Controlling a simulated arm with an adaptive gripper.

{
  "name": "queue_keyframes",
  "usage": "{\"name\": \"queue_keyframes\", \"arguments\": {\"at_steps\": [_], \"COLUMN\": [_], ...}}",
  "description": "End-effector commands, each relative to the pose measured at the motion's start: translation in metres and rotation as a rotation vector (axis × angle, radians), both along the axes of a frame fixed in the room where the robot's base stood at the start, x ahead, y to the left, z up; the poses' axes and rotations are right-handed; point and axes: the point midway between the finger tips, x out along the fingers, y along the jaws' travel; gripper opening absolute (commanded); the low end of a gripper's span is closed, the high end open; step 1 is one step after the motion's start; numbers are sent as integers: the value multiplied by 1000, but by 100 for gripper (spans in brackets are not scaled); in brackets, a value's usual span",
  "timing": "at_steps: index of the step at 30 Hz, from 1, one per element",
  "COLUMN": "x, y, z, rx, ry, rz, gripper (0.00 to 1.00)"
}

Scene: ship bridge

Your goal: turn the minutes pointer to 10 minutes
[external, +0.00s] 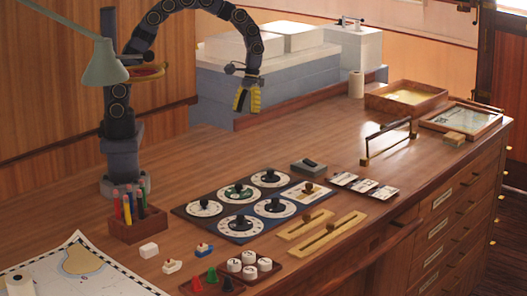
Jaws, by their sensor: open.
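A dark panel (221,236) of several round dials lies on the desk, each dial with a knob or pointer. White dials sit at the left (204,208), at the back (270,178) and at the front (240,224). A cream plate with a brown knob (309,188) is at the right. The markings are too small to tell which is the minutes pointer or where it points. My gripper (246,107), with yellow fingers, is open and empty, high above and behind the panel.
A pen box (138,226) stands left of the panel. Small blocks (172,266), coloured cones (212,275) and white round pieces (249,262) lie in front. Sliders (327,237), a card rack (362,186) and an upright handle (388,140) are to the right.

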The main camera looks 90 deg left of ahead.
Motion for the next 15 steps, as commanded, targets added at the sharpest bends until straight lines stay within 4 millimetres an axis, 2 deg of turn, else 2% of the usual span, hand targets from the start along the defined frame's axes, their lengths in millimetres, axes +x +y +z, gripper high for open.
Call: {"name": "queue_keyframes", "arguments": {"at_steps": [1, 3, 6, 10, 15], "x": [16, 36, 57, 74, 83], "y": [8, 20, 38, 61, 80], "z": [-18, -40, -72, -108, -134], "rx": [-6, -7, 0, 18, 35], "ry": [24, 49, 83, 122, 146], "rz": [67, 160, 288, 423, 519], "gripper": [54, 54, 54, 54, 54]}}
